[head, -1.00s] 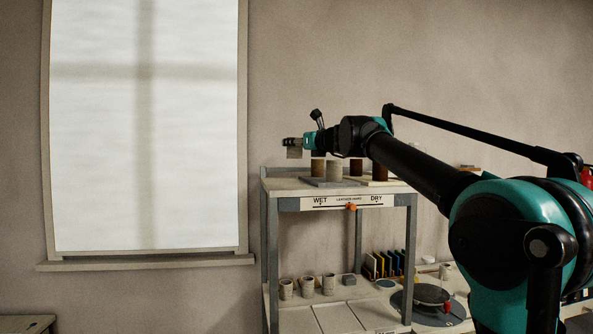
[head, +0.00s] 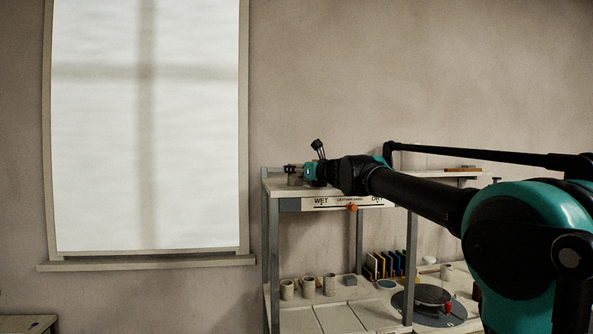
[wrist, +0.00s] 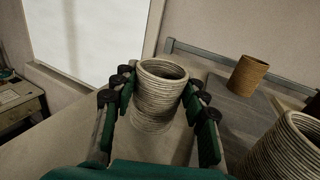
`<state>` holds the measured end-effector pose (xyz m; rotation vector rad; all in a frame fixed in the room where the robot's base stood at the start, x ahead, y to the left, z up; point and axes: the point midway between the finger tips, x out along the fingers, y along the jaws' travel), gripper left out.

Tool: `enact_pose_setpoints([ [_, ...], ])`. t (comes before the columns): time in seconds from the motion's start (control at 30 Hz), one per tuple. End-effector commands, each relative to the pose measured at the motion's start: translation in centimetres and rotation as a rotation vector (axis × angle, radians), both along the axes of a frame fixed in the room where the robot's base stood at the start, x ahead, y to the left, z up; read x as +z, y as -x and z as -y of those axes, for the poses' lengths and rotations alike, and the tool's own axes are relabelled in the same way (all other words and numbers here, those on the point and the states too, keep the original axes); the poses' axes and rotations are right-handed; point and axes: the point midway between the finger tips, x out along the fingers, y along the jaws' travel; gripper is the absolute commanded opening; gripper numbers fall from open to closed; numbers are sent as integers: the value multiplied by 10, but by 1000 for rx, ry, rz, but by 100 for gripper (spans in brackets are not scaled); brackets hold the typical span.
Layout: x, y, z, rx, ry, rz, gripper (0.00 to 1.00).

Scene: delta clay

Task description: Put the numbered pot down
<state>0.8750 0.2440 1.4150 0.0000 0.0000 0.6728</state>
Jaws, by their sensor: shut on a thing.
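My gripper (wrist: 163,84) is shut on a grey, ridged coil pot (wrist: 158,105), with fingers on both sides of it. The pot is upright and open at the top, and I see no number on it. In the head view my gripper (head: 293,169) is low over the left end of the shelf unit's top (head: 283,188), with the pot (head: 294,180) just below the fingers. The pot's base is at about the level of the shelf top; I cannot tell whether it touches.
In the wrist view another grey coil pot (wrist: 284,150) stands close on the right. A brown pot (wrist: 247,75) stands farther back on a grey board (wrist: 222,95). A rail (wrist: 205,57) runs along the back. The shelf surface left of the held pot is clear.

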Motion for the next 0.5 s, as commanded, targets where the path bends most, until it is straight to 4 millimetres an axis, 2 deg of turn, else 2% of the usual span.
enact_pose_setpoints([
  [0.03,-2,0,0,0,0,0,8],
  [0.07,-2,0,0,0,0,0,46],
  [0.2,-1,0,0,0,0,0,63],
  [0.5,0,0,0,0,0,0,64],
])
